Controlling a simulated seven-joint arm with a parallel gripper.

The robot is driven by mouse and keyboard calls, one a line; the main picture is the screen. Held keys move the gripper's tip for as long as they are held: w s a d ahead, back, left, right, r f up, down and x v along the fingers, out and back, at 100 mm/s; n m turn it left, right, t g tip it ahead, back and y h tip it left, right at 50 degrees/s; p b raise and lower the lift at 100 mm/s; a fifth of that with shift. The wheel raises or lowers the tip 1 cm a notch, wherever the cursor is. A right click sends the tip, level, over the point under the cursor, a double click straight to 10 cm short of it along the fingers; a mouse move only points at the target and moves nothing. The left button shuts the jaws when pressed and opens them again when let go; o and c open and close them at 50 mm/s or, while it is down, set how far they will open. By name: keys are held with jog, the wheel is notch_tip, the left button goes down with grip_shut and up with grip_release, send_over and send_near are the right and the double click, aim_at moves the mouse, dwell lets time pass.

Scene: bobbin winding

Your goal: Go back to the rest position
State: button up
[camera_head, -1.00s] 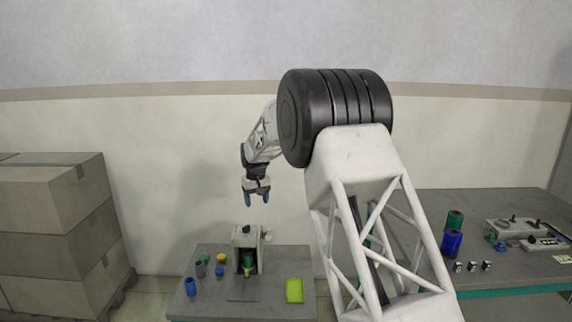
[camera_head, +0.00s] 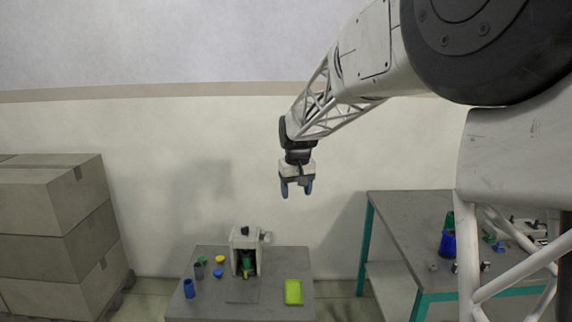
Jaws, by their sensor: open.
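My gripper (camera_head: 297,188) hangs in the air with its blue fingertips pointing down. Its fingers are apart, with nothing between them. It is above and to the right of the winding machine (camera_head: 240,240), well clear of it. A green bobbin (camera_head: 248,263) sits in the machine's opening. My arm reaches in from the right side of the view.
The machine stands on a small grey table (camera_head: 213,299) with a blue spool (camera_head: 189,288), small coloured pieces and a lime tray (camera_head: 293,292). A second table (camera_head: 400,215) at the right holds blue and green spools (camera_head: 447,243). Stacked boxes (camera_head: 55,230) stand left.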

jog(key=s+d+r+m, duration=0.1)
jog(key=s+d, duration=0.3)
jog(key=s, duration=0.4)
jog(key=s+d+r+t, duration=0.1)
jog(key=s+d, duration=0.2)
jog(key=s, duration=0.5)
jog(key=s+d+r+m, duration=0.15)
jog(key=s+d, duration=0.25)
jog(key=s, duration=0.4)
jog(key=s+d+f, duration=0.1)
jog(key=s+f, duration=0.1)
jog(key=s, duration=0.5)
jog(key=s+d+f, duration=0.2)
jog(key=s, duration=0.6)
jog(key=s+d+f+m, duration=0.1)
jog(key=s+f, duration=0.1)
jog(key=s, duration=0.5)
jog(key=shift+s+d+f+t, duration=0.25)
jog(key=shift+t, duration=0.05)
